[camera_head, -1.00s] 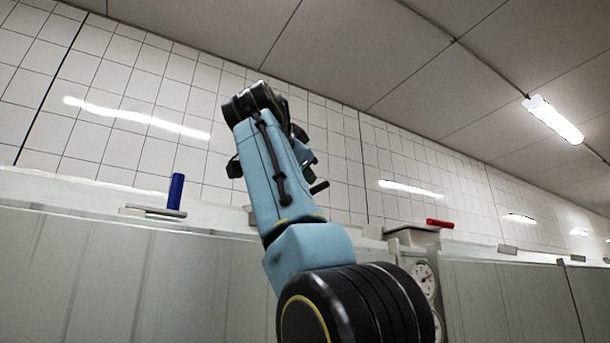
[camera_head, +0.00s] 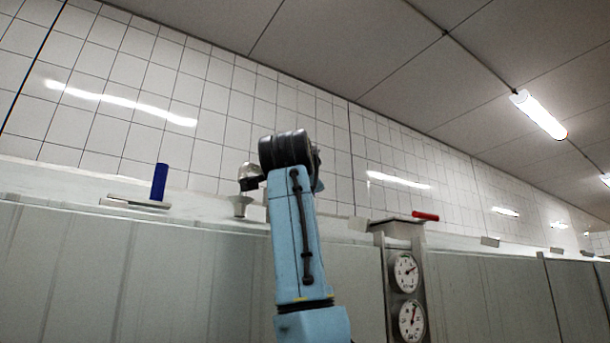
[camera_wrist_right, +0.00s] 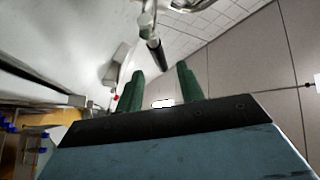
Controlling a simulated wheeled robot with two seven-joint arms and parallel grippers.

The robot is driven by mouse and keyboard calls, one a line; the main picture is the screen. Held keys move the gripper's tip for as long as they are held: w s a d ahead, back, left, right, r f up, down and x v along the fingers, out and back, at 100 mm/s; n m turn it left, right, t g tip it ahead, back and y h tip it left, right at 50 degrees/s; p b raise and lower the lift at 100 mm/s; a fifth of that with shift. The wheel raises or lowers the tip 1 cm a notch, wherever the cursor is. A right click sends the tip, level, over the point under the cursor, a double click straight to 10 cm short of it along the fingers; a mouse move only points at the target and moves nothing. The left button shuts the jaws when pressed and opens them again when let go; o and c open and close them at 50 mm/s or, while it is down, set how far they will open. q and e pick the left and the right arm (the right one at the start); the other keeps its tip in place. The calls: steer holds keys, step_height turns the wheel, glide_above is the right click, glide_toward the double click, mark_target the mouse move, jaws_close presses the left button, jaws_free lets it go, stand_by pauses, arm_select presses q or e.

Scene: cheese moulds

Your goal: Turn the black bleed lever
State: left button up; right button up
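The black bleed lever (camera_wrist_right: 155,50) shows in the right wrist view as a dark cylindrical grip on a pale metal fitting. My right gripper (camera_wrist_right: 160,68) is open, with two green fingers apart. The lever's free end appears in the gap between the fingertips, not gripped; I cannot tell how far beyond them it lies. My left gripper is out of view.
A blue handle (camera_head: 159,182) stands upright at left on the pale ledge. A red handle (camera_head: 425,216) lies at right above two dial gauges (camera_head: 405,272). A pale funnel-shaped fitting (camera_head: 240,205) is left of my arm. Grey panels (camera_head: 130,270) run below; tiled wall behind.

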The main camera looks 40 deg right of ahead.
steer(key=p+x, duration=0.3)
steer(key=x, duration=0.3)
steer(key=shift+w+d+r, duration=0.15)
steer(key=shift+w+d, duration=0.1)
steer(key=shift+w+d+p, duration=0.4)
steer(key=shift+w+d, duration=0.1)
steer(key=shift+w, duration=0.05)
jaws_close()
